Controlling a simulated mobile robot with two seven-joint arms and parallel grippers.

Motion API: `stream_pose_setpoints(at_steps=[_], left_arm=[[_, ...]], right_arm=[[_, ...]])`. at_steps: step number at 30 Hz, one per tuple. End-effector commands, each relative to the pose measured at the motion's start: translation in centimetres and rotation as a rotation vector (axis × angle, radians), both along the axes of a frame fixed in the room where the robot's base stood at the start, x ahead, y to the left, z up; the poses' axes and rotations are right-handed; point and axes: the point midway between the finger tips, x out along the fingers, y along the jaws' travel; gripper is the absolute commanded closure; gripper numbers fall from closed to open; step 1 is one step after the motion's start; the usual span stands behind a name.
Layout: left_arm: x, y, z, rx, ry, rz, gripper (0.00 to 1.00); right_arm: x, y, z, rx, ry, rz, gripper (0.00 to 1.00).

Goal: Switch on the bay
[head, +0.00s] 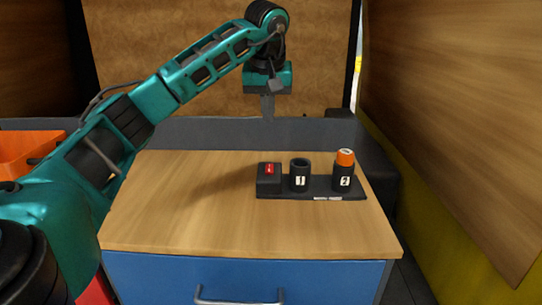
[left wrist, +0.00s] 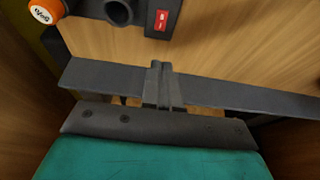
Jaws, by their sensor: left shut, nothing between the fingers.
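A black switch box (head: 269,184) with a red rocker switch (head: 269,169) sits at the left end of a dark base plate (head: 320,195) on the wooden cabinet top. The red switch also shows at the top of the left wrist view (left wrist: 162,20), with a white mark on it. My left gripper (head: 267,114) points down, shut and empty, above and behind the switch box in the head view. Its closed fingers (left wrist: 157,68) are apart from the switch in the left wrist view. Whether the switch is on or off I cannot tell. My right gripper is not in view.
Beside the switch, socket 1 (head: 300,178) looks empty. Socket 2 (head: 343,180) holds an orange-topped piece (head: 345,157). A grey rail (head: 200,134) runs behind the cabinet top (head: 170,225). The top's left part is clear. An orange bin (head: 25,150) stands at the left.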

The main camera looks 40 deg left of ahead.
Motion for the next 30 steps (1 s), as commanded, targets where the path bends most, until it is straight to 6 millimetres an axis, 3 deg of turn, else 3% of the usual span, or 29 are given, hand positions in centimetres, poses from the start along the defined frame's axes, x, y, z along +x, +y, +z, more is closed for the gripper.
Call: stream_pose_setpoints(at_steps=[8,24,30], left_arm=[[0.2,0.1,-0.8,-0.004,-0.001,0.000,1.00],[2.8,2.2,-10.6,-0.004,0.001,-0.002,1.00],[3.1,2.5,-12.8,-0.004,-0.002,-0.001,1.00]], right_arm=[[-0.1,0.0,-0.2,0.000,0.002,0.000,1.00],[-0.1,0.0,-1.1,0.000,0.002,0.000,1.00],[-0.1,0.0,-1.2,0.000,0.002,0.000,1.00]])
